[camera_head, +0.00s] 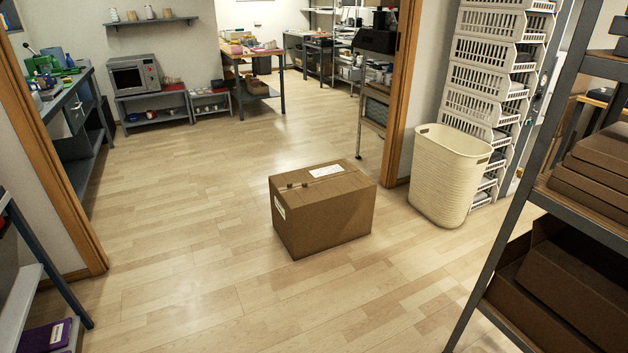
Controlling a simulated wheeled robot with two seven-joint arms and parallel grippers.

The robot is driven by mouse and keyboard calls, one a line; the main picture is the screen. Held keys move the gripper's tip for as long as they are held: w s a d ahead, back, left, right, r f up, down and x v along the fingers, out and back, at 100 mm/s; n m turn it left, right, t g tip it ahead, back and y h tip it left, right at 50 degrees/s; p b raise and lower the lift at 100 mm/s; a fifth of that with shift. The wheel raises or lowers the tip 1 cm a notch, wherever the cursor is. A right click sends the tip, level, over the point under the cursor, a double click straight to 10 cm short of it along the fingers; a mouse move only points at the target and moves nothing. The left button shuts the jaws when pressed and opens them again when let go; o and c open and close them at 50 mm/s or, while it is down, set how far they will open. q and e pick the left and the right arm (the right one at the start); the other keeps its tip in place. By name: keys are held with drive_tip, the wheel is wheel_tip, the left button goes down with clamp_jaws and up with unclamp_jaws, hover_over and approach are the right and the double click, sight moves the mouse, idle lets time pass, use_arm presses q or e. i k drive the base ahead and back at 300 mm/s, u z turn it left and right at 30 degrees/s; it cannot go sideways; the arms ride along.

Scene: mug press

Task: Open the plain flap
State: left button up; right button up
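A brown cardboard box (322,213) stands on the wooden floor near the middle of the camera_head view. Its top looks closed, with a strip of tape along the seam between the flaps. A white label (326,171) lies on the far part of the top. Two small dark marks (291,185) show near the left edge of the top. Another white label (280,207) is on the left side face. I cannot tell for sure which flap is the plain one. Neither of my grippers is in view.
A cream bin (447,180) stands right of the box, by stacked white baskets (481,85). A metal shelf with cardboard boxes (570,285) fills the right foreground. Another shelf (40,275) is at the lower left. The floor around the box (190,270) is clear.

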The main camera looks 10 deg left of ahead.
sight(304, 195)
drive_tip(key=z, duration=0.2)
drive_tip(key=i, duration=2.2)
drive_tip(key=u, duration=0.3)
